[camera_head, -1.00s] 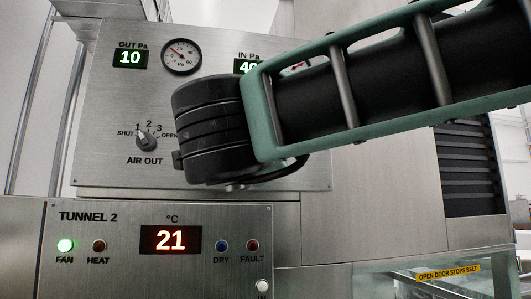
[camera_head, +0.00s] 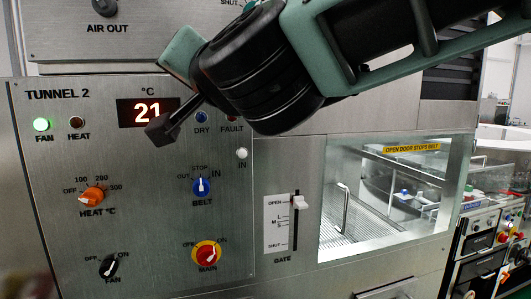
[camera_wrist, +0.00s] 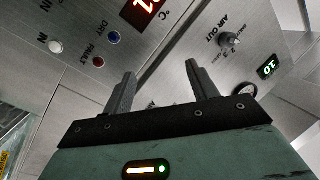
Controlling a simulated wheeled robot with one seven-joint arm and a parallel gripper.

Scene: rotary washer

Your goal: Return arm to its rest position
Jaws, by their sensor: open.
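My arm (camera_head: 330,60), black with teal guards, reaches in from the upper right in the head view. My gripper (camera_head: 162,130) hangs in front of the TUNNEL 2 panel (camera_head: 140,235), with a dark finger near the red 21 display (camera_head: 148,111). In the wrist view my gripper (camera_wrist: 160,85) is open and empty, its two dark fingers apart. The fingers point toward the steel front, between the lamps and the AIR OUT knob (camera_wrist: 228,42). I cannot tell the exact gap to the panel.
The panel carries an orange HEAT knob (camera_head: 93,196), a blue BELT knob (camera_head: 201,187), a red MAIN knob (camera_head: 206,253) and a black FAN knob (camera_head: 109,266). The GATE slider (camera_head: 299,203) juts out beside a glass window (camera_head: 385,200).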

